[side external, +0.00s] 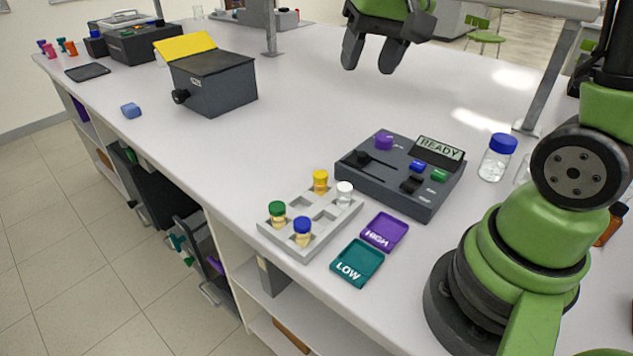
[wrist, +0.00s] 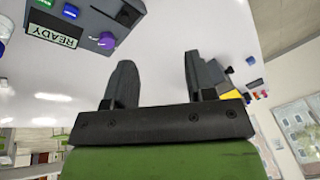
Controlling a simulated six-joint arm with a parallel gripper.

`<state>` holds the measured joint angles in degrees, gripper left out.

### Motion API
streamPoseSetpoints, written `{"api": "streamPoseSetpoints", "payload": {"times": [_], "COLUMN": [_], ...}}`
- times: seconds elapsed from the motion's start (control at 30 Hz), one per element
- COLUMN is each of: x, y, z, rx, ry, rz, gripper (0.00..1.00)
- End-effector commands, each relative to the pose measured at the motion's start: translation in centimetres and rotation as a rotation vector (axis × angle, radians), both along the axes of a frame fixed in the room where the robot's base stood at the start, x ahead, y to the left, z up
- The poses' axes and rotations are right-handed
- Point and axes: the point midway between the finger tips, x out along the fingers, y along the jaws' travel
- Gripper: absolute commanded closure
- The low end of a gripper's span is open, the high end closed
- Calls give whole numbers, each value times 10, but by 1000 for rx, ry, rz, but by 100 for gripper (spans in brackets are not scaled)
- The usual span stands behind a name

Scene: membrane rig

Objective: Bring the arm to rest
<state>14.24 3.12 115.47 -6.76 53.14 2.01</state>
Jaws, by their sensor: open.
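My gripper (side external: 374,55) is at the top of the side view, raised above the white bench. Its two dark fingers point down and stand apart with nothing between them. In the wrist view my gripper (wrist: 153,75) also shows both fingers spread, with only bare bench beyond them. It touches nothing that I can see.
A control box (side external: 400,180) reading READY stands mid-bench. Beside it are a grey rack (side external: 270,233) with several capped vials, a purple HIGH tray (side external: 384,232) and a teal LOW tray (side external: 357,263). A lidded jar (side external: 497,160) stands right; a dark box (side external: 215,85) stands left.

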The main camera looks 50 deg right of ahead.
Motion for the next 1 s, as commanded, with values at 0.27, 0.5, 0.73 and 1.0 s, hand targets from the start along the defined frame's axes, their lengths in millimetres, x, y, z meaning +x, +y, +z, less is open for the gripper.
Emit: {"api": "streamPoseSetpoints", "payload": {"times": [0.27, 0.5, 0.73, 1.0], "x": [-78, -120, -126, -126], "y": [58, 78, 80, 80], "z": [41, 41, 39, 39], "rx": [14, 37, 41, 41], "ry": [-228, -339, -357, -356], "rz": [154, 233, 245, 244], "gripper": [50, 50, 50, 50]}}
